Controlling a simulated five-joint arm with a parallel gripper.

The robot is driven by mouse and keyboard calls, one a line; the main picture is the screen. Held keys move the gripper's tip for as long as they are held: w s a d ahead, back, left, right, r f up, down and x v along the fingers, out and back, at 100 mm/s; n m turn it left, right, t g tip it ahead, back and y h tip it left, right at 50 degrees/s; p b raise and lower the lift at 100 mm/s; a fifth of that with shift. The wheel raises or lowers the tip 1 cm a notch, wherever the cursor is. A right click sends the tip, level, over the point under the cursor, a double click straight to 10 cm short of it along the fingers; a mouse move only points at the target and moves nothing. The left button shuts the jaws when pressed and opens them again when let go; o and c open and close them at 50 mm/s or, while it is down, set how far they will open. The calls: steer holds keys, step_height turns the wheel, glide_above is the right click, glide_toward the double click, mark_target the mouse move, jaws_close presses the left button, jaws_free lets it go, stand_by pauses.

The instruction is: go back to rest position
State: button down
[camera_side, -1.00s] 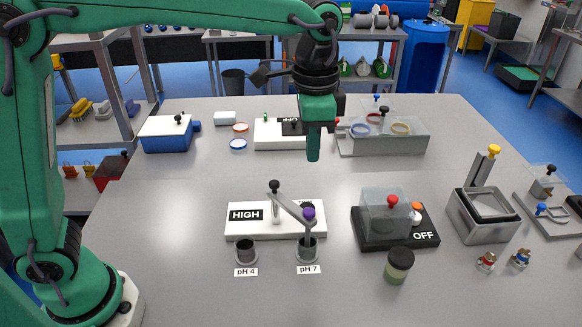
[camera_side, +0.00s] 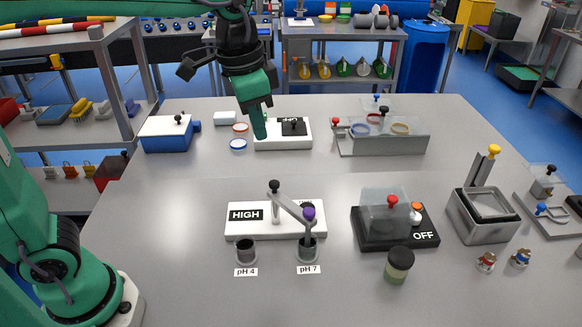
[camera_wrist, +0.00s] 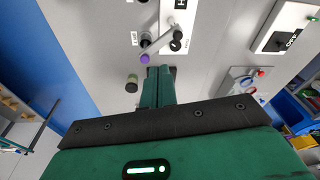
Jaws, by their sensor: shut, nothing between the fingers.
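My gripper (camera_side: 260,125) is shut and empty. In the side view it hangs tilted above the back of the table, in front of a white block with a black plate (camera_side: 283,134); its green fingers overlap that block's left part in the picture. In the wrist view the shut fingers (camera_wrist: 158,75) point toward the table, with the pH stand with its grey lever (camera_wrist: 158,42) and a dark-lidded jar (camera_wrist: 132,84) beyond them. Nothing is held.
A blue box (camera_side: 168,134) stands at the back left, a clear-lidded grey tray (camera_side: 385,143) at the back right. The HIGH block (camera_side: 249,216), pH cups, OFF box (camera_side: 424,236) and jar (camera_side: 398,265) stand nearer.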

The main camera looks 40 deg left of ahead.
steer(key=s+a+f+n+t, duration=0.2)
steer(key=s+a+n, duration=0.1)
steer(key=s+a, duration=0.2)
steer(key=s+a+f+n+t, duration=0.1)
steer(key=s+a+f+n, duration=0.2)
steer(key=s+a, duration=0.3)
steer(key=shift+s+t+y, duration=0.3)
steer(key=shift+s+t, duration=0.1)
steer(key=shift+s, duration=0.5)
